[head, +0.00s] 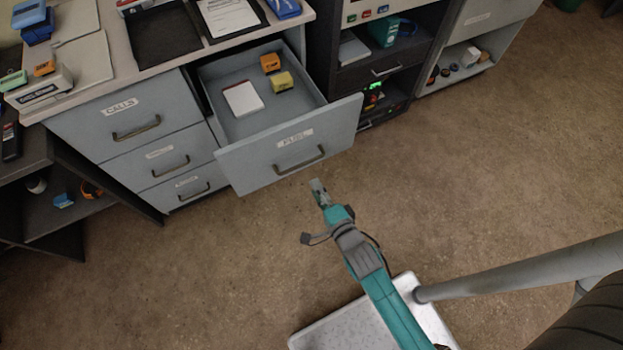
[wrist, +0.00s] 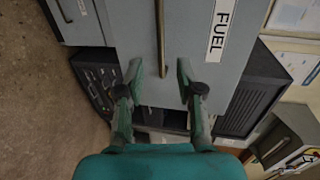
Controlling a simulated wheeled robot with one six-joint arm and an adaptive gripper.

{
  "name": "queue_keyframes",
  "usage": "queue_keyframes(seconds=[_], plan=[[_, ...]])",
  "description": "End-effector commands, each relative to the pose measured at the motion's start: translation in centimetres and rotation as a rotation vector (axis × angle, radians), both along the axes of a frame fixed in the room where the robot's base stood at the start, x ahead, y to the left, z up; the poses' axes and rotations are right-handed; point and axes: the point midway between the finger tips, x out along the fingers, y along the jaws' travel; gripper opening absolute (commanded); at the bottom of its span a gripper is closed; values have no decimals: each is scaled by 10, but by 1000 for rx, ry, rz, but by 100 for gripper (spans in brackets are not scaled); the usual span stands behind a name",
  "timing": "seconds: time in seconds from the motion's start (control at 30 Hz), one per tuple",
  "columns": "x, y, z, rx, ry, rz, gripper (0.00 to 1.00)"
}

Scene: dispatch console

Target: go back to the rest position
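My gripper (head: 317,186) is in front of the open drawer labelled FUEL (head: 262,169), just below its front panel in the head view. In the wrist view my gripper (wrist: 161,75) has its two fingers spread apart with nothing held between them. The drawer's bar handle (wrist: 160,38) shows ahead, in line with the gap between the fingers. In the head view the handle (head: 301,160) looks apart from the fingertips.
The pulled-out drawer holds a white notepad (head: 243,99), an orange block (head: 270,62) and a yellow block (head: 282,81). The CALLS drawer (head: 128,116) beside it is shut. Open shelves (head: 385,68) stand to the right. The brown floor (head: 480,160) at right is clear.

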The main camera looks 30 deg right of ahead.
Motion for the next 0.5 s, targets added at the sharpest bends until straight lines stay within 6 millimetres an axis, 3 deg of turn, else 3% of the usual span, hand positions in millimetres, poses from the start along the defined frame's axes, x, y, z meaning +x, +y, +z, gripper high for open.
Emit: queue_keyframes(seconds=[0.2,0.5], plan=[[-11,0,3,0,-1,0,37],[-11,0,3,0,-1,0,37]])
